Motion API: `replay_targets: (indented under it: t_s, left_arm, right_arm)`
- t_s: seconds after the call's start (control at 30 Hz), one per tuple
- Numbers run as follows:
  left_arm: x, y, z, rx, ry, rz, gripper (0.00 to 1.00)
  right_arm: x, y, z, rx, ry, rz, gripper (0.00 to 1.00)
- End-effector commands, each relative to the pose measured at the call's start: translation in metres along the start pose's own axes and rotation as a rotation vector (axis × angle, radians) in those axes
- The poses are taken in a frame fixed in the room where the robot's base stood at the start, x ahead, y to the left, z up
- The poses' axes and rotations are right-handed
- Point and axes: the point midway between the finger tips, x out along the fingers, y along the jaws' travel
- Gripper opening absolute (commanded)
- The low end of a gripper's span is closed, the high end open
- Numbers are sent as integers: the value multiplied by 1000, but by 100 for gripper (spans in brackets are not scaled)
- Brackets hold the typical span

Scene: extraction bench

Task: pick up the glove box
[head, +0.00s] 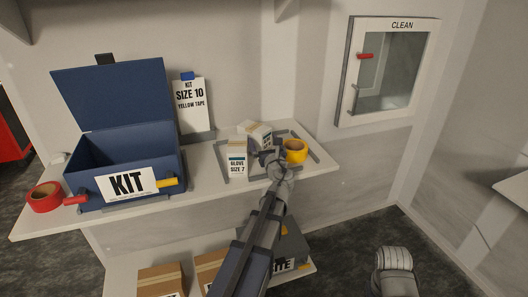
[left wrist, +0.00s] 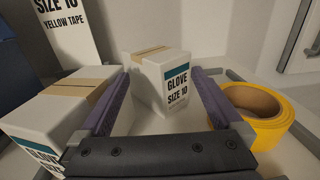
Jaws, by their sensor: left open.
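A white glove box marked size 10 (left wrist: 176,88) stands upright on the shelf, with a tan strip across its top. It also shows in the head view (head: 258,131), partly behind my left gripper. My left gripper (head: 269,156) is open, with its purple fingers to either side of this box in the left wrist view. No contact shows, and I cannot tell how far the box reaches between the fingers. A second glove box, marked size 7 (head: 236,164), stands to the left, beside the left finger in the left wrist view (left wrist: 38,120).
A yellow tape roll (head: 297,151) lies close right of my left gripper. An open blue kit box (head: 90,190), a red tape roll (head: 44,198) and a sign reading size 10, yellow tape (head: 189,105) are further left. A CLEAN cabinet (head: 432,75) hangs at right.

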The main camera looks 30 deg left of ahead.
Motion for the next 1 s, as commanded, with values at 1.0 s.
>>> replay_targets:
  t_s: [1.0]
  left_arm:
    - [-79, -1, 3, 0, 0, 1, 100]
  right_arm:
    - [-3, 0, 0, 0, 0, 0, 50]
